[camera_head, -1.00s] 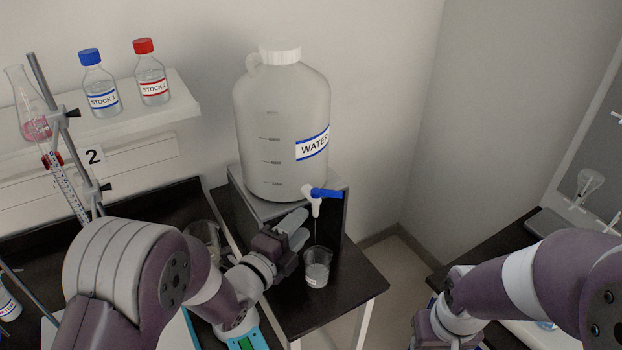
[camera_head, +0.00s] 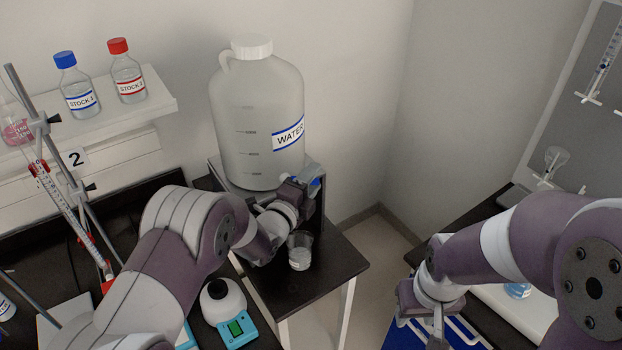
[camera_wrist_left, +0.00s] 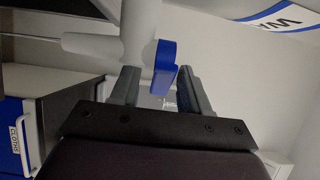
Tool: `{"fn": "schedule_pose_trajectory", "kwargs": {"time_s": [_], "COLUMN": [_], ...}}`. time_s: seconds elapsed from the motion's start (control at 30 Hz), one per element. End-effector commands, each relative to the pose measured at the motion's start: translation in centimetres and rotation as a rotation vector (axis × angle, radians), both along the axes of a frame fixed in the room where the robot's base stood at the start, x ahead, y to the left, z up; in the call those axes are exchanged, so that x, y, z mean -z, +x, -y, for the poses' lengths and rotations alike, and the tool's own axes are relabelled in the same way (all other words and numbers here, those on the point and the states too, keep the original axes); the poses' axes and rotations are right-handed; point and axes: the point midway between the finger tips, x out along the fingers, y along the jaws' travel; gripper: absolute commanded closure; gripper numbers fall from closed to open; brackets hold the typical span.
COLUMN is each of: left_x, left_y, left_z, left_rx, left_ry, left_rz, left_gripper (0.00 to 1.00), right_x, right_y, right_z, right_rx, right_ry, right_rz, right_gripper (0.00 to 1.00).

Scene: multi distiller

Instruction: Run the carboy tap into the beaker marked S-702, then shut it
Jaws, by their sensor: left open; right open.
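The white carboy (camera_head: 258,110) labelled WATER stands on a raised stand. The blue tap handle (camera_head: 316,182) shows just past my left gripper (camera_head: 303,186), which hides most of the tap. In the left wrist view, the blue handle (camera_wrist_left: 165,64) lies between the open fingers of my left gripper (camera_wrist_left: 158,82), with the white tap body (camera_wrist_left: 140,30) just beyond. The beaker (camera_head: 300,252) stands upright below the tap with some liquid inside; its label is too small to read. Whether water runs now is hidden. My right gripper (camera_head: 437,332) is open, low at right.
A teal-based instrument (camera_head: 236,328) with a white round top sits at lower left. A burette stand (camera_head: 50,170) and a shelf with stock bottles (camera_head: 78,88) are at left. A blue bin (camera_head: 405,335) is by my right gripper. Floor shows right of the small table (camera_head: 335,275).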

Motion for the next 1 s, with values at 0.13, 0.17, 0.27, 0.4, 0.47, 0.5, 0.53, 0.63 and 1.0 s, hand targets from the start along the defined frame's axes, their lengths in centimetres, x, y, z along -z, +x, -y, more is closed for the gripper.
{"fn": "schedule_pose_trajectory", "kwargs": {"time_s": [0.13, 0.17, 0.27, 0.4, 0.47, 0.5, 0.53, 0.63, 1.0], "left_x": [0.0, 0.0, 0.0, 0.1, 0.1, 0.2, 0.2, 0.4, 0.4], "left_y": [0.0, 0.0, 0.0, -0.1, 0.0, 0.0, 0.0, 0.1, 1.2], "left_z": [0.0, 0.0, 0.0, 0.0, 0.0, 0.0, 0.1, 0.1, 0.2], "left_rx": [0.0, 0.0, 0.0, -0.002, -0.008, -0.014, -0.022, -0.058, -0.328], "left_ry": [0.0, 0.0, 0.0, 0.0, 0.0, 0.0, 0.001, 0.0, 0.0], "left_rz": [0.0, 0.0, 0.0, 0.0, 0.0, 0.0, 0.0, 0.001, -0.001], "left_gripper": [0.71, 0.8, 1.0, 1.0, 1.0, 1.0, 1.0, 1.0, 1.0], "right_x": [0.0, 0.0, 0.0, 0.1, 0.3, 0.5, 0.7, 1.6, 5.0], "right_y": [0.0, 0.0, 0.0, 0.0, 0.0, 0.0, 0.0, 0.0, 0.0], "right_z": [0.0, 0.0, 0.0, 0.0, 0.0, 0.0, 0.0, 0.0, 0.0], "right_rx": [0.0, 0.0, 0.0, 0.0, 0.0, 0.0, 0.0, 0.0, 0.0], "right_ry": [0.0, 0.0, 0.0, 0.0, 0.0, 0.0, 0.0, 0.0, 0.0], "right_rz": [0.0, 0.0, 0.0, 0.0, 0.0, 0.0, 0.0, 0.0, 0.0], "right_gripper": [0.57, 0.57, 0.57, 0.57, 0.57, 0.57, 0.57, 0.57, 0.57]}}
